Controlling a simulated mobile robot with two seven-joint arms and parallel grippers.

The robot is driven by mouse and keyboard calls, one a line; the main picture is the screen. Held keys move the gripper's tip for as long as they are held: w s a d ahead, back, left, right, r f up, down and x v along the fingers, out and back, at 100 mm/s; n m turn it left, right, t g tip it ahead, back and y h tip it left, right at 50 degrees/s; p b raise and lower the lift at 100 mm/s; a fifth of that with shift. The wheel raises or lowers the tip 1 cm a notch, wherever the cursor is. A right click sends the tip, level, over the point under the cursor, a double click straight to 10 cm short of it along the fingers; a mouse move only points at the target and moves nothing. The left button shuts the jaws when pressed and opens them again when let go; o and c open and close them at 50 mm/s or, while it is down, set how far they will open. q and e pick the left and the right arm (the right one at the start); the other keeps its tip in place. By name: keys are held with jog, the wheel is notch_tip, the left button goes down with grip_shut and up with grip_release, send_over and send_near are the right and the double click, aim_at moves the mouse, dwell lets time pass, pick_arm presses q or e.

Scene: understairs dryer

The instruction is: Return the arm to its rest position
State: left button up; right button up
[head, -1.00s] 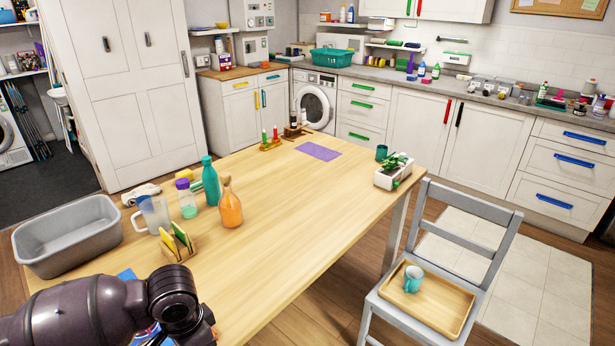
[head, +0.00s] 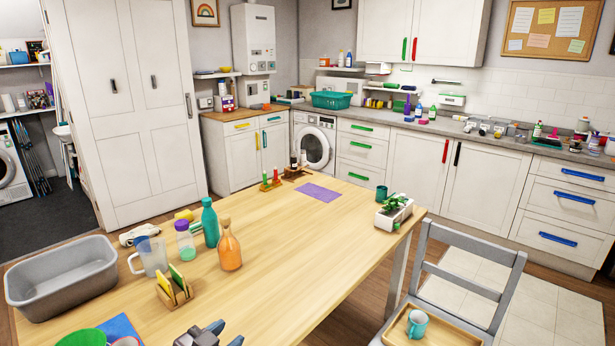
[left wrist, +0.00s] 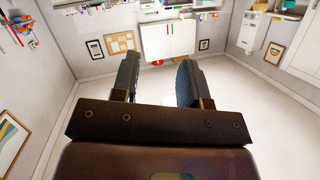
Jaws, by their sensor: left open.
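My left gripper (head: 202,335) shows at the bottom edge of the head view, in front of the wooden table (head: 290,245). Behind the fingers are walls, cabinets and a pale surface, seen from an unusual angle. The rest of the left arm is out of the head view. My right gripper is in neither view.
A grey tub (head: 62,280), a clear jug (head: 150,256), a teal bottle (head: 210,222), an orange bottle (head: 229,250) and a sponge holder (head: 174,290) stand on the table's left side. A chair (head: 470,270) with a tray and mug stands at right. The table's middle is clear.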

pick_arm(q)
jog(key=s+a+f+n+g+y, duration=0.1)
jog(key=s+a+f+n+y, duration=0.2)
jog(key=s+a+f, duration=0.3)
jog(key=s+a+f+n+g+y, duration=0.1)
jog(key=s+a+f+n+y, duration=0.2)
jog(key=s+f, duration=0.8)
jog(key=s+a+n, duration=0.1)
jog(key=s+a, duration=0.1)
jog(key=s, duration=0.2)
jog(key=shift+a+y, duration=0.3)
jog(key=shift+a, duration=0.1)
jog(key=shift+f, duration=0.1)
